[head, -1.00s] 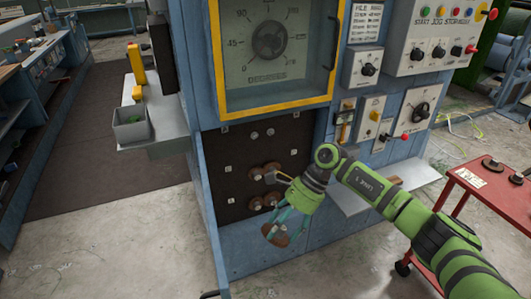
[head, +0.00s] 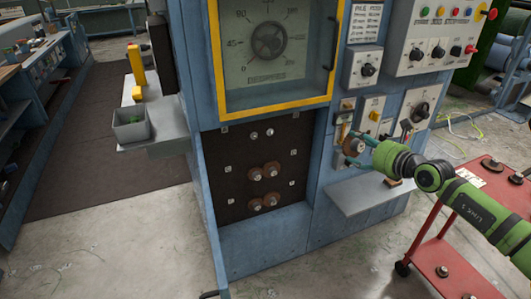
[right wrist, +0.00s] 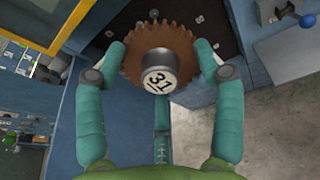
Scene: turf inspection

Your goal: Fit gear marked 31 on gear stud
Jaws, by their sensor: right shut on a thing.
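A rust-brown toothed gear with a pale hub marked 31 (right wrist: 158,72) is between the teal fingers of my right gripper (right wrist: 163,58), which is shut on it. In the head view the gear (head: 353,148) and right gripper (head: 356,143) are in front of the machine's right-hand controls, right of the dark panel (head: 228,150). Two bare pale studs (head: 254,136) show at the panel's top. Brown gears sit below them in a middle pair (head: 271,169) and a lower pair (head: 271,199). My left gripper is not in view.
A narrow grey shelf (head: 365,197) juts out below my right gripper. A red cart (head: 450,265) with dark round parts stands at the right. A yellow-framed dial window (head: 275,103) is above the panel. Open floor lies in front.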

